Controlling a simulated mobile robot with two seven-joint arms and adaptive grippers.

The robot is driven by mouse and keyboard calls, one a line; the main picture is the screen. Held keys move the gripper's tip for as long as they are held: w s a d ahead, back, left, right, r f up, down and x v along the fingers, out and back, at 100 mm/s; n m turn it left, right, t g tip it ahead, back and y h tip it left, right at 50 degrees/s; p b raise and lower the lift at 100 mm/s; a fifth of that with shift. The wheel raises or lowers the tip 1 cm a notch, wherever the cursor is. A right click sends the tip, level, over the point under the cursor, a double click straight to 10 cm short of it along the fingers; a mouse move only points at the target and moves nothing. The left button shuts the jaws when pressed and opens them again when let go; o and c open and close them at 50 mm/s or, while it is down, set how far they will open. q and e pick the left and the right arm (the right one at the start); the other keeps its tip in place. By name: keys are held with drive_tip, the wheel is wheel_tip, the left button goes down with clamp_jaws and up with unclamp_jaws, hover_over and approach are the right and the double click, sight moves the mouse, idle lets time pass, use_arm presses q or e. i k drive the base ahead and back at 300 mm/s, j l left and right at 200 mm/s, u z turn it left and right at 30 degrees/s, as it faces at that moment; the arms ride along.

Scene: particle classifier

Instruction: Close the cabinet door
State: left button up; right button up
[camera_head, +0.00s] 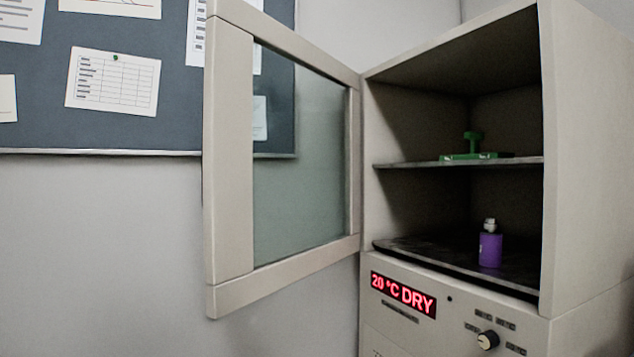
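The cabinet door (229,170) has a beige frame around a glass pane (300,165). It stands wide open, swung out to the left of the cabinet. Its hinged edge meets the left side of the cabinet opening. The beige cabinet (590,170) stands at the right with its inside exposed. Neither of my grippers shows in the head view.
A green object (474,150) lies on the cabinet's upper shelf. A purple bottle (490,249) with a white top stands on the lower shelf. Below are a red "20 °C DRY" display (403,295) and a knob (488,340). A pinboard (180,90) hangs behind the door.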

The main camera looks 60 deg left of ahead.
sight(232, 280)
drive_tip(key=k+j, duration=0.1)
drive_tip(key=j, duration=0.3)
drive_tip(key=k+j+u, duration=0.1)
drive_tip(key=j, duration=0.35)
drive_tip(key=k+j, duration=0.15)
drive_tip(key=j, duration=0.25)
drive_tip(key=k+j+u, duration=0.1)
drive_tip(key=j, duration=0.75)
drive_tip(key=k, duration=0.05)
